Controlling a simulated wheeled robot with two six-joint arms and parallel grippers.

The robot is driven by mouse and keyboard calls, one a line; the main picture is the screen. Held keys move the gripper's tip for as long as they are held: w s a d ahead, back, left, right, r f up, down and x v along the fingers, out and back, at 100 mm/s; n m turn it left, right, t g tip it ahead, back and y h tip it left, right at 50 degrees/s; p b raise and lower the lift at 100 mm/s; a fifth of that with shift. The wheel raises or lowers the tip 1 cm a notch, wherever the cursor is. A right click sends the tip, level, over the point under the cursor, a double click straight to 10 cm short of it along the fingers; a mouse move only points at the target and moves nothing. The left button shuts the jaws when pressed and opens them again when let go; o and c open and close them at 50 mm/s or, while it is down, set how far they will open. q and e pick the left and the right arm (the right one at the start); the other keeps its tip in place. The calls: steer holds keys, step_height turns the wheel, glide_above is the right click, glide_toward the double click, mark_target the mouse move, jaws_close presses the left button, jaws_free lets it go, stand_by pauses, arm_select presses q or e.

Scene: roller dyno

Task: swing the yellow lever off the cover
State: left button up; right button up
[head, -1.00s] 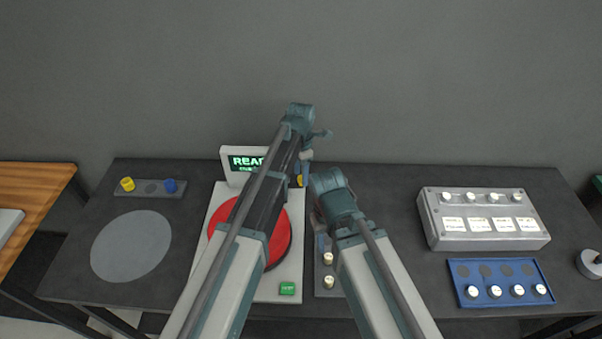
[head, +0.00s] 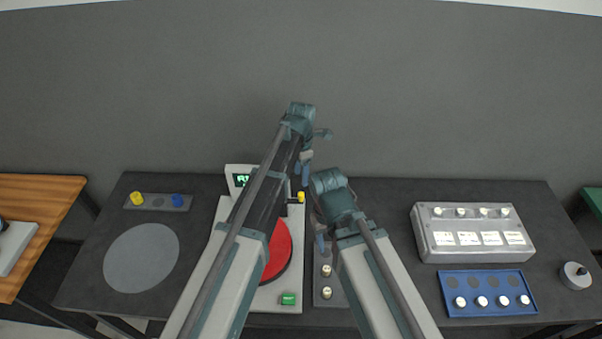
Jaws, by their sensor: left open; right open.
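The round red cover (head: 281,250) lies on a pale machine (head: 271,299), and my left arm hides much of it. A yellow piece (head: 301,196), which looks like the lever's end, shows at the cover's upper right; the rest of the lever is hidden or unclear. My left gripper (head: 305,170) is open and empty, pointing down, and appears just above the yellow piece in the picture, without clear contact. My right gripper (head: 319,238) is open, lower and to the right of the cover; my own arm partly hides it.
A green-lit display (head: 241,180) stands behind the cover, and a green button (head: 288,299) is in front. A dark strip with pale knobs (head: 326,271) lies right of the machine. Further right are a grey box (head: 473,255) and a blue tray (head: 489,311). A grey disc (head: 141,258) lies left.

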step_height(320, 180, up, 5)
steer(key=p, duration=0.4)
steer(key=shift+r, duration=0.2)
steer(key=shift+f, duration=0.1)
